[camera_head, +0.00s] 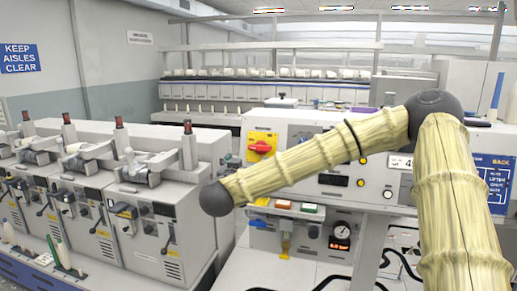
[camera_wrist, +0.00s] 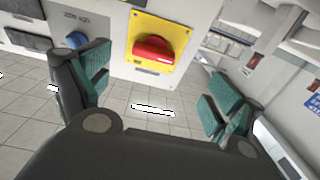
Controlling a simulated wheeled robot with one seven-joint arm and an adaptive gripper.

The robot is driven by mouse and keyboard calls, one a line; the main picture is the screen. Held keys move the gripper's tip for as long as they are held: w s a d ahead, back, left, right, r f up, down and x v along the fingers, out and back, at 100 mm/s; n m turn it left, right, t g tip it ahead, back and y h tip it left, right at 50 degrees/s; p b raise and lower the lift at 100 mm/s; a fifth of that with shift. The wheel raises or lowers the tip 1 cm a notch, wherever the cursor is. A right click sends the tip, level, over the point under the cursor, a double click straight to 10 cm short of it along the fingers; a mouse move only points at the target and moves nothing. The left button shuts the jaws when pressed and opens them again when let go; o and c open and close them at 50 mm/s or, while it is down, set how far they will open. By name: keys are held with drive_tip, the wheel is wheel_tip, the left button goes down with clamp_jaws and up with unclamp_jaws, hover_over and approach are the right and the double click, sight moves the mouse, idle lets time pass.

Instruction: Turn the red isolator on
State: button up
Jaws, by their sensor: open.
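The red isolator (camera_wrist: 152,48) is a red rotary handle on a yellow plate (camera_wrist: 139,25), fixed to a pale machine panel. In the wrist view it sits at upper middle, beyond and between my fingertips, with its handle lying roughly across the picture. In the head view the isolator (camera_head: 261,147) is on the left part of the panel, just above my arm. My gripper (camera_wrist: 160,95) is open and empty, its green-padded fingers wide apart and not touching the handle. In the head view my gripper is hidden.
A blue knob (camera_wrist: 77,40) is left of the isolator in the wrist view. Below the panel are a red button block (camera_head: 283,204), a green one (camera_head: 309,208) and a gauge (camera_head: 341,232). A row of grey machines (camera_head: 160,215) stands at left. Tiled floor shows below.

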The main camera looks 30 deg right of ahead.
sight(259, 149)
drive_tip(key=p+x, duration=0.1)
drive_tip(key=x, duration=0.2)
drive_tip(key=p+x, duration=0.1)
drive_tip(key=x, duration=0.3)
drive_tip(key=r+p+x, duration=0.1)
drive_tip(key=x, duration=0.3)
drive_tip(key=shift+s+d, duration=0.25)
drive_tip(key=shift+d, duration=0.15)
drive_tip(key=shift+c, duration=0.4)
